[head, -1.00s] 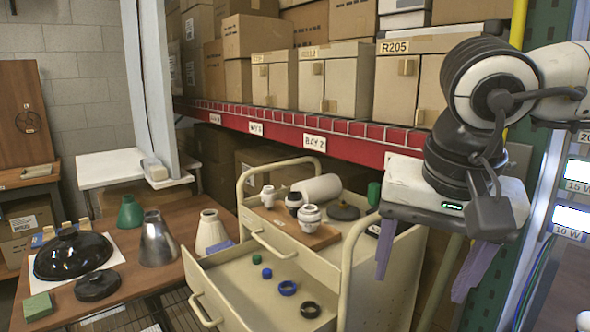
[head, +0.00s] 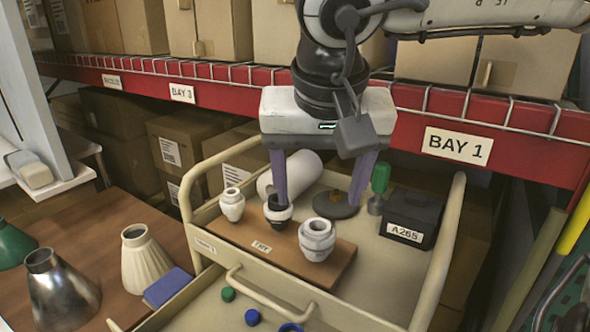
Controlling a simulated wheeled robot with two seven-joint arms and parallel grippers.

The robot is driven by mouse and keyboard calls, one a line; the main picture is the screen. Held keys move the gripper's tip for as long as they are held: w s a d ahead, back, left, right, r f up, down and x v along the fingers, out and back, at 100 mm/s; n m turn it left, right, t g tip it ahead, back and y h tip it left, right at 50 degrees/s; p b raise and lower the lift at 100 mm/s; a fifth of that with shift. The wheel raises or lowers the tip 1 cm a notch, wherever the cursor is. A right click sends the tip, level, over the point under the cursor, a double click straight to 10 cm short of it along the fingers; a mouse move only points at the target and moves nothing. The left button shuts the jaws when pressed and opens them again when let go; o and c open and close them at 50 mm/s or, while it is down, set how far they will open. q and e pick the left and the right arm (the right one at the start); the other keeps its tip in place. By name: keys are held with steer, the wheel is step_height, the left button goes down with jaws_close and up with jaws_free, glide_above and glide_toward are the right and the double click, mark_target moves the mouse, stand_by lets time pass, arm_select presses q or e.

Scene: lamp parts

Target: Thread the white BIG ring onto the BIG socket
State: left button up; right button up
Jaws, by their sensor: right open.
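The largest socket (head: 317,243), pale grey-white with a round open top, stands upright at the right of a wooden board (head: 262,246) on the cart; I take it as the BIG socket. A middle socket (head: 277,221) is dark with a white band around it. A smaller white socket (head: 232,205) stands at the left. I cannot pick out a separate white BIG ring. My right gripper (head: 318,200) is open and empty, with purple fingers pointing down, above and behind the largest socket in the picture. Its left fingertip overlaps the middle socket; contact cannot be told. My left gripper is out of view.
A white cylinder (head: 292,174), dark disc (head: 336,205), green-handled tool (head: 379,187) and black box (head: 411,216) are close around the board. The open drawer in front holds green (head: 228,294) and blue (head: 252,317) rings. The red shelf beam (head: 400,118) runs behind.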

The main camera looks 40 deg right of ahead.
mark_target(319, 233)
steer(key=x, duration=0.8)
steer(key=shift+s+f, duration=0.15)
steer(key=shift+s, duration=0.2)
steer(key=shift+w+d+f, duration=0.15)
steer(key=shift+w+f, duration=0.05)
steer(key=shift+f, duration=0.4)
steer(key=c, duration=1.1)
steer(key=shift+o, duration=0.9)
steer(key=shift+w, duration=0.1)
steer(key=c, duration=0.3)
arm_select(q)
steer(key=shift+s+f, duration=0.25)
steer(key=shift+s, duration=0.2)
arm_select(e)
steer(key=shift+c, duration=0.3)
arm_select(q)
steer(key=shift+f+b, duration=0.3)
steer(key=shift+b, duration=0.1)
arm_select(e)
steer(key=shift+f, duration=0.1)
